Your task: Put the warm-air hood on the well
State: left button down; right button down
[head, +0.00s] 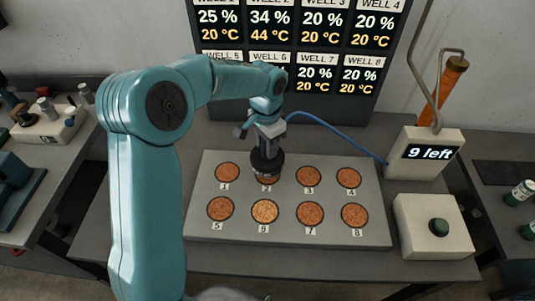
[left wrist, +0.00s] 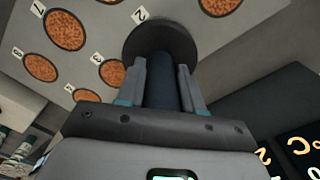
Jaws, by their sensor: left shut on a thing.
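The warm-air hood (head: 266,163) is a dark round-rimmed piece on a dark stem, with a blue hose (head: 335,137) running to a box at right. My left gripper (head: 268,137) is shut on its stem; the left wrist view shows the fingers (left wrist: 162,82) on both sides of it and the wide disc (left wrist: 160,40) beyond. The hood is upright over well 2 (head: 267,182), covering most of it. I cannot tell if it touches the plate. The grey plate (head: 290,234) has two rows of numbered wells with orange-brown grains; well 6 (head: 264,211) looks paler.
The wall screen (head: 297,48) reads 34 % and 44 °C for well 2; the other readable wells show 20 °C. A box (head: 426,152) reads "9 left". Side benches hold small items.

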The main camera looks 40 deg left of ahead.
pick_arm(q)
jog(key=shift+w+f, duration=0.1)
jog(key=shift+f, duration=2.15)
jog(key=shift+f, duration=0.1)
jog(key=c, duration=0.7)
grip_release()
notch_tip(320, 180, up, 12)
jog(key=shift+f, duration=0.1)
jog(key=shift+r, duration=0.25)
